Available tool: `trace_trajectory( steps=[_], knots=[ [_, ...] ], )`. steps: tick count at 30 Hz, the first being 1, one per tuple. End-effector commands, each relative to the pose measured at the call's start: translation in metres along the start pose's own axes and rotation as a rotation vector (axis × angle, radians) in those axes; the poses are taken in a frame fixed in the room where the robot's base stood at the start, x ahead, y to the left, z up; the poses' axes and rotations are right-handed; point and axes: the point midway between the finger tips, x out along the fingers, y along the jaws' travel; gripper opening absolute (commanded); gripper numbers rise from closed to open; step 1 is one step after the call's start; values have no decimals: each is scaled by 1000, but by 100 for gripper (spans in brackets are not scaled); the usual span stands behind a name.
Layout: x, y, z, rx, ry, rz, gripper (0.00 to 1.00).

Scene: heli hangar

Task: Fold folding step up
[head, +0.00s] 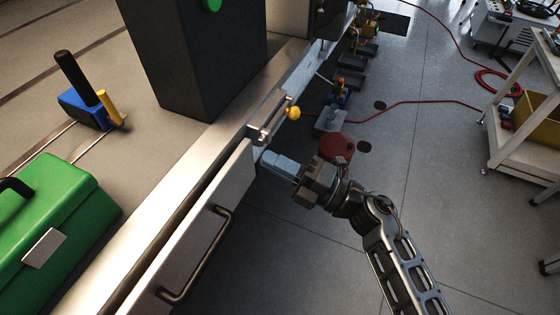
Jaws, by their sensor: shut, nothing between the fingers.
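No part that I can surely name as the folding step shows in the head view. My gripper (264,158) is shut and empty, its pale fingers pointing left at the front side of the workbench. Its tip is close to the bench front, just below a metal bracket (266,117) with a yellow knob (293,113); I cannot tell whether it touches. A long pale front panel (190,240) with a black bar handle (198,262) runs along the bench, with a dark gap behind its upper edge.
On the bench (150,150) are a green toolbox (60,215), a blue block with black and yellow handles (85,105) and a dark box (195,55). A red round object (336,148) stands beyond my gripper. A red hose (430,102) crosses the floor near a white cart (525,130).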

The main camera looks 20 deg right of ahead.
Motion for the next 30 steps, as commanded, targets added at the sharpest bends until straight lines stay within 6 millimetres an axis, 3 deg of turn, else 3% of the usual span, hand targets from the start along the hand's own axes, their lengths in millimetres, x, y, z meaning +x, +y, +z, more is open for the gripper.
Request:
trace_trajectory(
  steps=[18, 24, 30],
  knots=[
    [-83, 17, 0, 1, -3, -2, 0],
    [-97, 22, 0, 2, -2, -2, 0],
    [-99, 23, 0, 2, -2, -1, 0]
  ],
)
